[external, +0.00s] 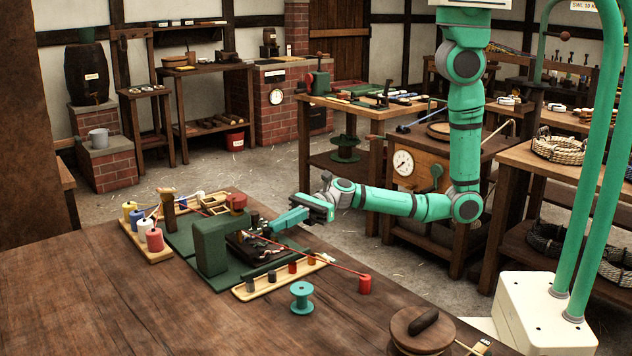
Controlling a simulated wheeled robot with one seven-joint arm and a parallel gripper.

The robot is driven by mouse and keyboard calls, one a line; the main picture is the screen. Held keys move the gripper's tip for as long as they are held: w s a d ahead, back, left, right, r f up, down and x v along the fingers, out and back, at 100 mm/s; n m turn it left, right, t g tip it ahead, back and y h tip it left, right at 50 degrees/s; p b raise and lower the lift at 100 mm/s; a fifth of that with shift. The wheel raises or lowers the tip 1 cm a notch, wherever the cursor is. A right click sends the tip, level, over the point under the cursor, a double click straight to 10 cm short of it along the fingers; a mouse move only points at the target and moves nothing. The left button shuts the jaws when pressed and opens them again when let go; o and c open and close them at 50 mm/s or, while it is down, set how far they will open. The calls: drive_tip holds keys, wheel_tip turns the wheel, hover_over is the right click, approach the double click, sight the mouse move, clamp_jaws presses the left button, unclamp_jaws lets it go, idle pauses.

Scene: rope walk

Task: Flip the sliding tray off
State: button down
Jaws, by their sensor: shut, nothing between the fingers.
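What looks like the sliding tray (238,250) is a dark, shallow tray with small pieces on it. It lies beside a tall green block (209,247) on a green base on the wooden table, in the external view. Its small parts are too small to make out, and I cannot tell which of them is a switch. My gripper (268,230) is shut and empty. It reaches in from the right, with its fingertips close above the tray's back right side. I cannot tell whether they touch anything.
A wooden tray (240,292) of small cylinders lies in front. A teal spool (302,298) stands nearby. A rack of coloured spools (155,240) is at left. The table's front left is clear.

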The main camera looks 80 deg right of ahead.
sight(268, 228)
drive_tip(key=shift+w, duration=0.1)
drive_tip(key=x, duration=0.3)
drive_tip(key=shift+w+d+r, duration=0.1)
drive_tip(key=shift+w+a, duration=0.2)
drive_tip(key=shift+a, duration=0.05)
drive_tip(key=shift+r, duration=0.1)
drive_tip(key=shift+s+d, duration=0.2)
drive_tip(key=shift+d, duration=0.2)
drive_tip(key=v, duration=1.3)
drive_tip(key=shift+s+d+f, duration=0.25)
